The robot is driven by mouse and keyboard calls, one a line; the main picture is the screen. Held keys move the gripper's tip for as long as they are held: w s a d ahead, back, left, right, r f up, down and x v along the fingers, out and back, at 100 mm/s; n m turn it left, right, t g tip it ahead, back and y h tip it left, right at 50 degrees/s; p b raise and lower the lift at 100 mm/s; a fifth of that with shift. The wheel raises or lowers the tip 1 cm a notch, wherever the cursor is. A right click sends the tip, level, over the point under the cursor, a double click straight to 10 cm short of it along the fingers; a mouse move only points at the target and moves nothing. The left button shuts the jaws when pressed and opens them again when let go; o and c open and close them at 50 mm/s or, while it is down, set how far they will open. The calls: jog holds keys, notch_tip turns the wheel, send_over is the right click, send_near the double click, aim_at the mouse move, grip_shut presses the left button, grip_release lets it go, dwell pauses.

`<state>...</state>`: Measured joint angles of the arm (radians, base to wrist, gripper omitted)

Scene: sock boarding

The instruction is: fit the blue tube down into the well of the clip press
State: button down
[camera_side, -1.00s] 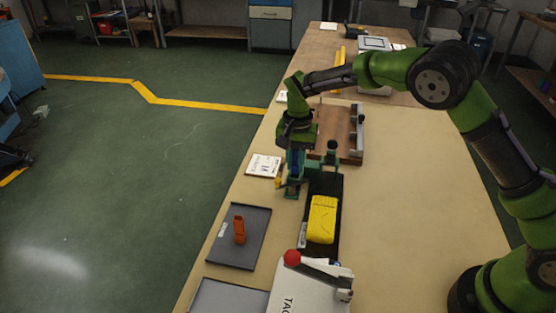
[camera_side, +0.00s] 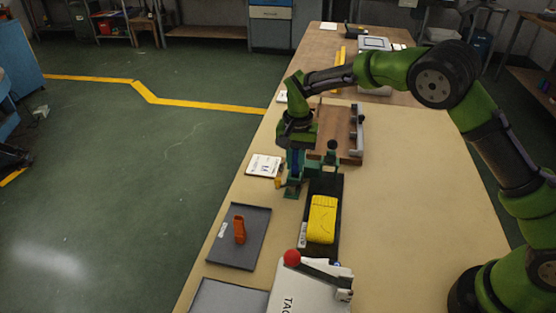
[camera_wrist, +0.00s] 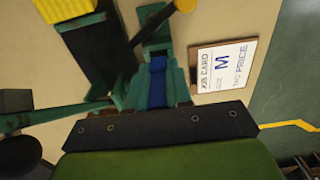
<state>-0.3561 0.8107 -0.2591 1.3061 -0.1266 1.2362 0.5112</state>
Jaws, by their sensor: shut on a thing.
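The blue tube (camera_wrist: 157,84) is upright between the fingers of my gripper (camera_wrist: 155,92), which is shut on it. In the side view my gripper (camera_side: 296,152) points down over the clip press, and only a strip of the blue tube (camera_side: 295,163) shows. The well is hidden by the tube and gripper. I cannot tell how deep the tube's lower end sits.
A job card (camera_side: 264,165) lies left of the press. A black base with a yellow block (camera_side: 322,219) stands close in front to the right. A brown board (camera_side: 335,140) lies behind. A grey tray (camera_side: 252,253) holds an orange piece (camera_side: 239,230). The right side of the bench is clear.

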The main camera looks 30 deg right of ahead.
jog(key=shift+f, duration=1.05)
jog(key=c, duration=1)
grip_release()
jog(key=shift+o, duration=0.2)
notch_tip(320, 180, up, 17)
